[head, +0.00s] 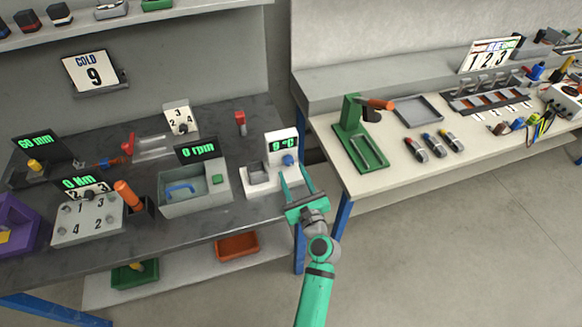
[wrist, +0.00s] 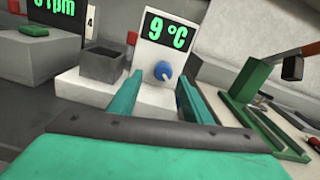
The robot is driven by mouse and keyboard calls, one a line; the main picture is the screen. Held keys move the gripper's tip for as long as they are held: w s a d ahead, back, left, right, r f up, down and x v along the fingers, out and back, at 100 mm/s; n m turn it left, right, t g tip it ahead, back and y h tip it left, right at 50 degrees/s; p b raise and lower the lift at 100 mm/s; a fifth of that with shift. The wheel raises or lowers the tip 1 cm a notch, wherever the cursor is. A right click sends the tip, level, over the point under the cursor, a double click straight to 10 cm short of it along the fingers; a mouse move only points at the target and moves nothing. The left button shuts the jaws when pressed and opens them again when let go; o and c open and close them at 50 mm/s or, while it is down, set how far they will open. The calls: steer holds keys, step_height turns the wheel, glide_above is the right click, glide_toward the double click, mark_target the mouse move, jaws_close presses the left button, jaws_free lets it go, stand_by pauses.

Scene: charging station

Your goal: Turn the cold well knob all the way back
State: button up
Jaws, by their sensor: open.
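The cold well (head: 262,182) is a white block with an upright panel at the right end of the dark bench. Its display reads 9 °C in green. The blue cold well knob (head: 289,160) sits on the panel below the display; it also shows in the wrist view (wrist: 163,71), with a pale pointer mark toward its lower left. My green gripper (head: 293,184) is open and empty in front of the well. In the wrist view its two fingers (wrist: 163,92) stand apart on either side of the knob, with the knob between and beyond them, apparently not touched.
A sign (head: 91,72) reading COLD 9 stands on the left. A grey box (head: 195,187) with a 0 rpm display stands left of the well. A green press (head: 358,140) stands on the white bench at right. A gap separates the benches.

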mark_target(290, 165)
steer(key=shift+d+x, duration=0.1)
steer(key=shift+x, duration=0.9)
steer(key=shift+d+x, duration=0.15)
steer(key=shift+x, duration=0.9)
steer(key=shift+c, duration=0.4)
steer(key=c, duration=1)
